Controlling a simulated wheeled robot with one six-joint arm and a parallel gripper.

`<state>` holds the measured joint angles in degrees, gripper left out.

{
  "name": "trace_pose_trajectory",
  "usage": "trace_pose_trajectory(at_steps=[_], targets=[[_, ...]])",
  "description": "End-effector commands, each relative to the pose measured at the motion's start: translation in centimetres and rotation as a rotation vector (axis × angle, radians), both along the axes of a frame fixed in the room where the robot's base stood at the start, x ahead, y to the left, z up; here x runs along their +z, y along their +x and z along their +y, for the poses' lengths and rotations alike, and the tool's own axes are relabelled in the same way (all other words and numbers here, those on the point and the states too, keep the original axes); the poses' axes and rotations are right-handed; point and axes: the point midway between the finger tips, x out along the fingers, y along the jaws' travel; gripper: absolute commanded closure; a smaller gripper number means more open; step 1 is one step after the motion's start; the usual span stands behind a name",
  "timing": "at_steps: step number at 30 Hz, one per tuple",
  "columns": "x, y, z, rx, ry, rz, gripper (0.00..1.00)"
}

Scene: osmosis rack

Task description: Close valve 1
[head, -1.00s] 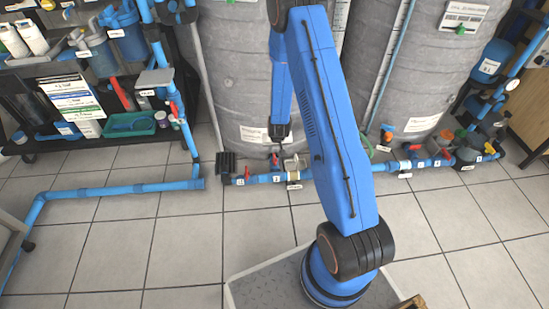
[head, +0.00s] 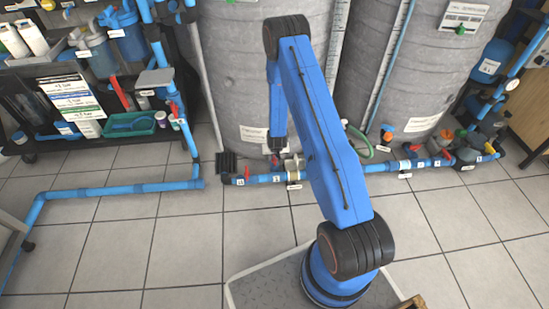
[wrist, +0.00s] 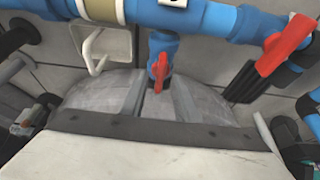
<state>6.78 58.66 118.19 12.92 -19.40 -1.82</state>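A blue pipe with red-handled valves runs low along the floor in front of the grey tanks. My gripper (head: 277,148) points down over its left part, close to a red handle (head: 275,160). In the wrist view, my gripper's grey fingers (wrist: 160,95) stand apart with a gap between them. A small red handle (wrist: 161,66) on a blue valve body lies in line with this gap, at the fingertips. I cannot tell whether the fingers touch it. A larger red handle (wrist: 285,46) sits slanted to the right.
Grey tanks (head: 240,70) stand behind the pipe. A black shelf with bottles and a green tray (head: 130,124) is at the left. Another blue pipe (head: 120,189) runs along the floor there. Tiled floor (head: 150,240) is clear in front. More red handles (head: 446,154) are at the right.

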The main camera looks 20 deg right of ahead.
Motion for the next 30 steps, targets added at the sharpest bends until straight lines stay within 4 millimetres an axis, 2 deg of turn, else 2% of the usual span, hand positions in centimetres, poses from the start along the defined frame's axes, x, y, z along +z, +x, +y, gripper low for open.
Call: trace_pose_trajectory(at_steps=[4,13,14,17,30], targets=[[-0.72,0.27,-0.10,0.000,0.000,0.000,0.71],[-0.84,0.34,-0.11,0.000,0.000,0.000,0.71],[-0.83,0.34,-0.11,0.000,0.000,0.000,0.76],[-0.83,0.33,-0.12,0.000,0.000,0.000,1.00],[-0.81,0.35,-0.02,-0.043,-0.001,0.000,1.00]])
